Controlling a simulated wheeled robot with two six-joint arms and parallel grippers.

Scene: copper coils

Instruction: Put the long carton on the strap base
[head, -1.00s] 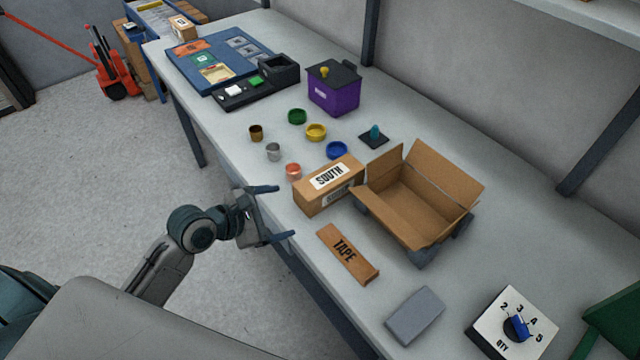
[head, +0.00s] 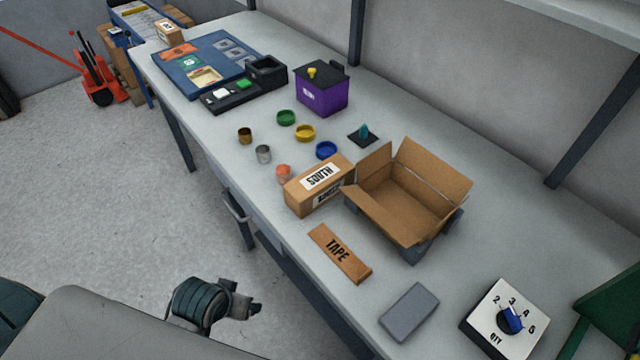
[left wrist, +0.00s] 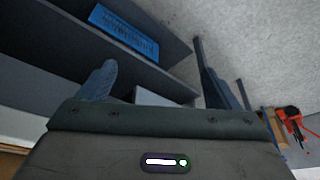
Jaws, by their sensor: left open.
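The long carton (head: 319,187) is a brown closed box with a white SOUTH label. It lies on the table near its front edge, left of the open carton. No part is marked as the strap base; the blue board with a black unit (head: 225,70) at the far end may be it, but I cannot tell. My left gripper (head: 256,305) is low in front of the table, clear of the carton. Its two fingers stand apart and empty in the left wrist view (left wrist: 165,85). My right gripper is not in view.
An open carton (head: 408,205) stands right of the long carton. The TAPE piece (head: 340,253), a grey block (head: 409,312) and a QTY dial (head: 505,319) lie nearer. Several coloured rings and a purple box (head: 322,95) stand farther back. A shelf (left wrist: 40,60) shows below.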

